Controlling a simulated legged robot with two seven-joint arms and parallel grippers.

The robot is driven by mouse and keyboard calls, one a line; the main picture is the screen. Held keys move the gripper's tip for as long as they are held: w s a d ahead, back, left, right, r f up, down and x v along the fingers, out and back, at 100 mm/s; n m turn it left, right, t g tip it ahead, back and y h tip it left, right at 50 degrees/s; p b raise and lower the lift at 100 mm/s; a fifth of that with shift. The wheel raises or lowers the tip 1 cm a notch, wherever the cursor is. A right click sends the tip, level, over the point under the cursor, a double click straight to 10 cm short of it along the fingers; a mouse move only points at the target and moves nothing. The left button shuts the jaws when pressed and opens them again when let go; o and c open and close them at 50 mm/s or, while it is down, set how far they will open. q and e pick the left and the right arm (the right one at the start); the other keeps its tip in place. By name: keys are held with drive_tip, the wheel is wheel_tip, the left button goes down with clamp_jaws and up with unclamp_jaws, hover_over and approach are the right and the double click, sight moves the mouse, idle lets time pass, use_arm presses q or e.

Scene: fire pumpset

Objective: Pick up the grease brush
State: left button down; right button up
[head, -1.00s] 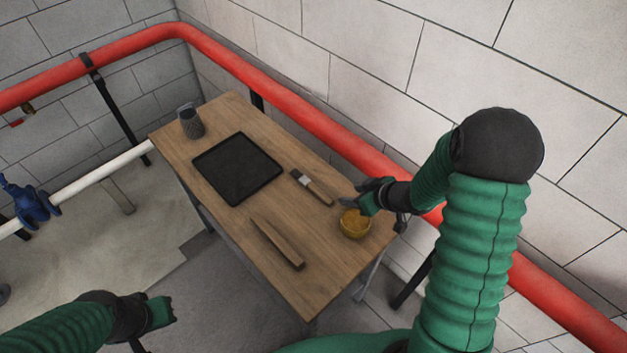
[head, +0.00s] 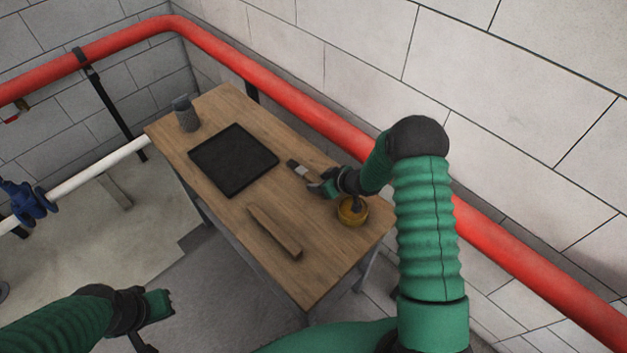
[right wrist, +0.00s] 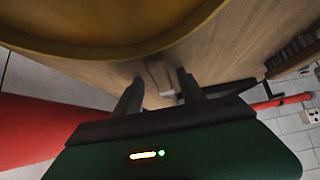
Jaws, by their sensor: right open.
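The grease brush (head: 298,169) lies on the wooden table, its pale head towards the tray and its handle partly hidden by my right gripper. My right gripper (head: 320,187) is open over the handle end, with nothing held. In the right wrist view a blurred pale piece, likely the brush (right wrist: 158,76), shows between the two spread fingers (right wrist: 157,90). I cannot tell whether they touch it. My left gripper (head: 160,304) hangs at the lower left, away from the table; its jaws are too small to read.
A yellow tin (head: 352,213) stands close under my right wrist and fills the top of the right wrist view (right wrist: 100,48). A black tray (head: 233,160), a wooden bar (head: 274,232) and a grey mug (head: 185,114) share the table. A red pipe (head: 300,108) runs along the wall behind.

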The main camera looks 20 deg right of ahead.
sight(310, 176)
use_arm(q)
drive_tip(key=shift+a, duration=0.15)
use_arm(e)
drive_tip(key=shift+a, duration=0.2)
drive_tip(key=c, duration=0.5)
drive_tip(key=shift+d, duration=0.1)
clamp_jaws()
